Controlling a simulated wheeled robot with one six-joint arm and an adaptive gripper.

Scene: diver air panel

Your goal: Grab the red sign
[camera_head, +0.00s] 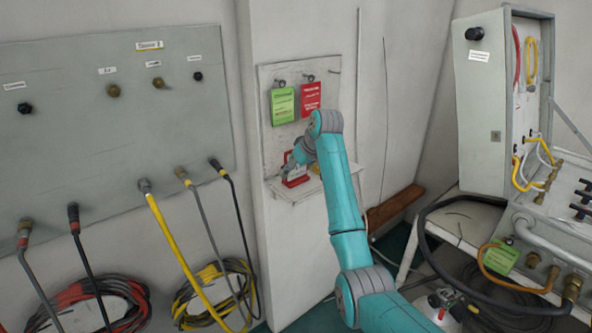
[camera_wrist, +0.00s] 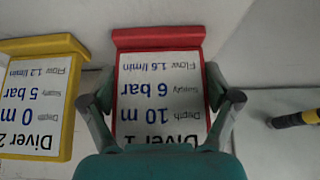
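The red sign (camera_wrist: 160,66) is a white plate in a red frame, with "Diver 1, 10 m, 6 bar" upside down in the wrist view. In the head view the red sign (camera_head: 295,181) stands on a small white shelf, partly hidden by my gripper (camera_head: 291,163). In the wrist view my gripper (camera_wrist: 159,88) is open, with one finger at each side edge of the sign. I cannot tell whether the fingers touch it. The sign's lower part is hidden behind my gripper's body.
A yellow sign (camera_wrist: 38,95) stands close beside the red one. Green (camera_head: 283,106) and red (camera_head: 311,98) tags hang on the board above the shelf (camera_head: 285,194). A dark rod with a yellow band (camera_wrist: 293,119) lies at the wrist view's right.

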